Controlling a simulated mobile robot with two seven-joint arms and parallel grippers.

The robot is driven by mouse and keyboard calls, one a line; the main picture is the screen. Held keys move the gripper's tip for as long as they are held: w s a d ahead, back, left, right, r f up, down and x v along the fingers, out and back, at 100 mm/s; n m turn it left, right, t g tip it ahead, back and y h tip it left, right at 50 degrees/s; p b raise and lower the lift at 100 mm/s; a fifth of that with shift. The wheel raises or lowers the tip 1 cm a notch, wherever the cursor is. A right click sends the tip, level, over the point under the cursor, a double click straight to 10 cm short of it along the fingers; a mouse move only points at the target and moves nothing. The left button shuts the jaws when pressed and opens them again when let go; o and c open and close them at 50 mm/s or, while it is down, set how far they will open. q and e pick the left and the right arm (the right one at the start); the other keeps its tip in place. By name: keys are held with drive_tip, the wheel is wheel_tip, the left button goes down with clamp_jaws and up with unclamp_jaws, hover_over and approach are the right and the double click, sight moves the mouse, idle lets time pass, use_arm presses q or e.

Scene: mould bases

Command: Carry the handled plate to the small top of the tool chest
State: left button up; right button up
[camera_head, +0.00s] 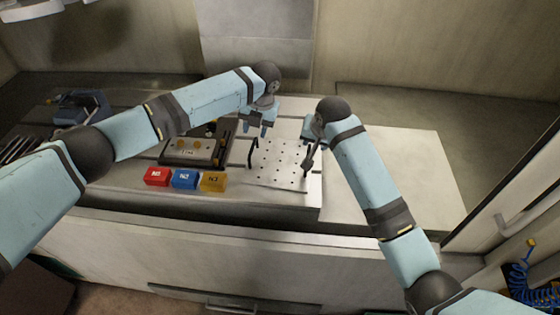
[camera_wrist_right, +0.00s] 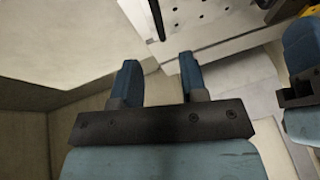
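The handled plate (camera_head: 278,172) is a pale perforated sheet with a black upright handle at its left and right sides. It lies flat on the bench top. My left gripper (camera_head: 257,129) is open and empty, above the plate's far left corner near the left handle (camera_head: 252,153). My right gripper is at the plate's right side near the right handle, its fingers mostly hidden by my arm in the head view. In the right wrist view this gripper (camera_wrist_right: 158,78) is open, with nothing between its fingers; a handle (camera_wrist_right: 156,18) shows beyond. I cannot identify the tool chest's small top.
Red (camera_head: 157,176), blue (camera_head: 185,179) and yellow (camera_head: 213,181) labelled blocks stand left of the plate, before a dark tray (camera_head: 190,160) with a metal block. A blue vise (camera_head: 82,108) stands at the far left. The pale surface (camera_head: 425,165) right of the plate is clear.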

sight(252, 148)
use_arm(q)
drive_tip(key=f, duration=0.3)
drive_tip(key=a+f, duration=0.1)
drive_tip(key=f, duration=0.5)
drive_tip(key=shift+w+a+f, duration=0.1)
drive_tip(key=shift+w+a, duration=0.1)
drive_tip(key=shift+a, duration=0.2)
use_arm(e)
drive_tip(key=x, duration=0.9)
drive_tip(key=shift+w+f, duration=0.1)
drive_tip(key=shift+f, duration=0.05)
use_arm(q)
clamp_jaws()
use_arm(e)
clamp_jaws()
